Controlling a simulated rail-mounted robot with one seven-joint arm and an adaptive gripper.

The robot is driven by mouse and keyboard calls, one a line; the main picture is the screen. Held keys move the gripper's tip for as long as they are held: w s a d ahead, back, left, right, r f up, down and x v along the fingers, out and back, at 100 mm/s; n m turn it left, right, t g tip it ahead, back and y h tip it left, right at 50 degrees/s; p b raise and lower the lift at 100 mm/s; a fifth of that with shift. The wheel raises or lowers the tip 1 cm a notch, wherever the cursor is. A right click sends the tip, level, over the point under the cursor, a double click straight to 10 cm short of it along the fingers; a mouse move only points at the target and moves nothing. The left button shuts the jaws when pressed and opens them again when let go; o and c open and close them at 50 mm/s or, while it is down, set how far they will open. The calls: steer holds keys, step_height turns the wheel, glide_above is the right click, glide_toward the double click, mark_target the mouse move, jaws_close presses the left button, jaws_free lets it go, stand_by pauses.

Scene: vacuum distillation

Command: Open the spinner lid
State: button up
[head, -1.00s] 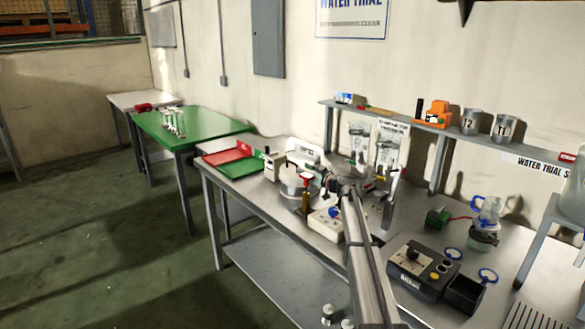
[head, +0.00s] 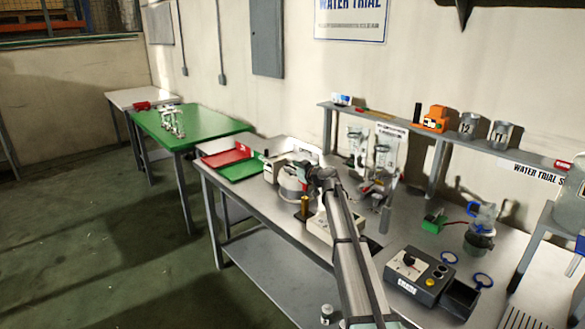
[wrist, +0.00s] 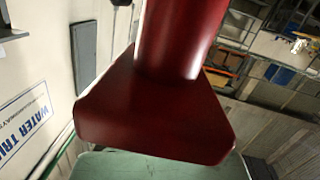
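In the head view, a pale round vessel (head: 291,183), which looks like the spinner, stands at the back left of the steel bench. My gripper (head: 306,170) is at its upper right side, partly in front of it. The lid cannot be made out clearly there. In the wrist view, a dark red part (wrist: 155,110) with a thick upright stem and a wide, flared base fills the middle, very close to the camera. My fingertips are not clear in either view, so I cannot tell whether they hold it.
A brass post (head: 304,208) stands just in front of the vessel. Red and green trays (head: 240,169) lie to its left, and glassware on stands (head: 381,160) is to the right. A black control box (head: 413,272) sits at the bench's front right.

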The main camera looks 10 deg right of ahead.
steer(key=shift+s+a+f, duration=0.1)
steer(key=shift+a+f, duration=0.05)
steer(key=shift+a, duration=0.05)
